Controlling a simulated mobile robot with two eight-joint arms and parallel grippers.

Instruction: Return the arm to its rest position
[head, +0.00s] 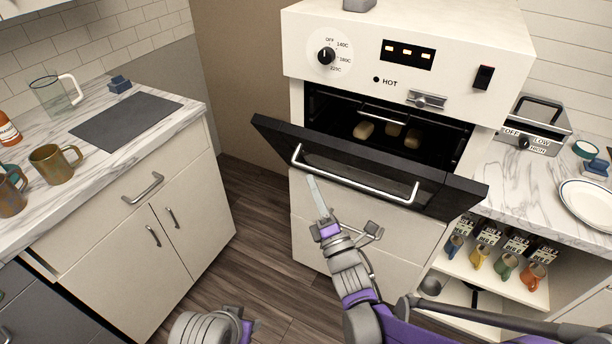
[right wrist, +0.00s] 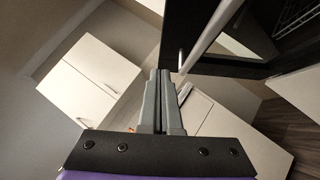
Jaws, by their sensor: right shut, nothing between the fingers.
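My right gripper (head: 314,190) reaches up from the bottom centre in the head view. Its pale fingers are together and empty, in front of the oven door's handle (head: 350,180); I cannot tell whether they touch it. In the right wrist view the closed fingers (right wrist: 158,85) point up, just left of the pale handle bar (right wrist: 207,35). My left wrist (head: 205,328) shows at the bottom edge, and its fingers cannot be made out.
The dark oven door (head: 360,165) hangs partly open, tilted out towards me. Several bread pieces (head: 364,130) lie inside. A counter with mugs (head: 50,165) stands left, and a counter with a plate (head: 590,205) stands right. Wood floor (head: 240,250) is free between the cabinets.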

